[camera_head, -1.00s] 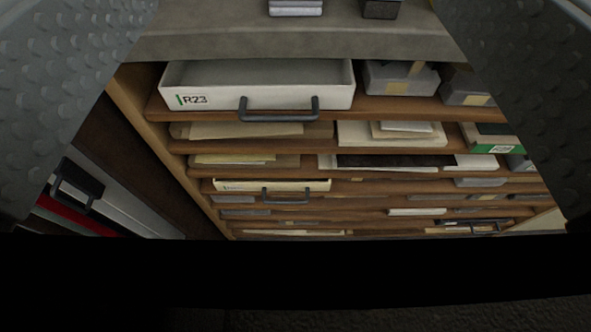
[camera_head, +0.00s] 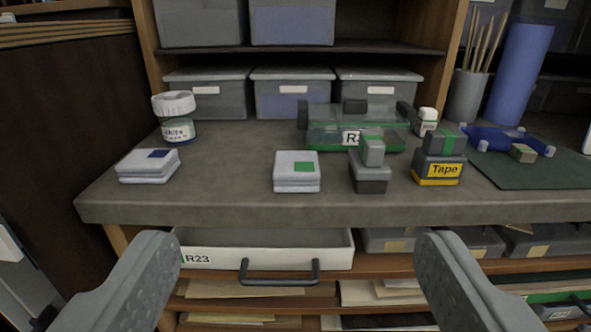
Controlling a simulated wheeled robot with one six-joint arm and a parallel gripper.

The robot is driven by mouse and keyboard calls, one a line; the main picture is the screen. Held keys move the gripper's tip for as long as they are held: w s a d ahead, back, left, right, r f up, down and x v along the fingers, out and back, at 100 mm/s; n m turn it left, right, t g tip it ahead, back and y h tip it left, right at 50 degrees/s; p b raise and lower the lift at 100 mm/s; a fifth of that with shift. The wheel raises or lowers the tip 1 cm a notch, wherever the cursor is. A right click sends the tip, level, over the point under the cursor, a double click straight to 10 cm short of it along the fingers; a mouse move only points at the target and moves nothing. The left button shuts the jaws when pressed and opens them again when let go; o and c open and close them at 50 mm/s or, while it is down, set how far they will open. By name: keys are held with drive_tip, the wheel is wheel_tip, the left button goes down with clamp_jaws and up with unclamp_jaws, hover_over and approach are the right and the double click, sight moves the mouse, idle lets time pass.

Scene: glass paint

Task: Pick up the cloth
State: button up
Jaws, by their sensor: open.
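Two folded white cloth-like pads lie on the grey worktop. One pad with a green patch (camera_head: 297,172) is near the middle front. The other pad with a dark blue patch (camera_head: 148,166) is at the left. My gripper (camera_head: 298,250) is open and empty. Its two fingers are wide apart at the lower left and lower right, in front of the counter edge and below both pads in the picture. Neither finger touches a pad.
The worktop (camera_head: 240,208) also holds a white jar (camera_head: 177,118), a green-based clear case (camera_head: 325,130), a grey block-like item (camera_head: 370,165), a tape box (camera_head: 438,160) and a dark green mat (camera_head: 530,168). Below, drawer R23 (camera_head: 325,257) stands out with its handle. Grey bins line the back.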

drive_tip(key=shift+o, duration=0.6)
wheel_tip(320, 180, up, 8)
drive_tip(key=g, duration=1.7)
hover_over(297, 164)
drive_tip(key=f, duration=1.2)
drive_tip(key=shift+s, duration=0.25)
drive_tip(key=shift+w+f, duration=0.2)
drive_tip(key=shift+f, duration=1.2)
drive_tip(key=shift+w+f, duration=0.15)
drive_tip(key=shift+f, duration=1.25)
drive_tip(key=c, duration=1.1)
wheel_tip(297, 164, up, 10)
drive_tip(key=shift+r, duration=0.1)
drive_tip(key=shift+c, duration=0.2)
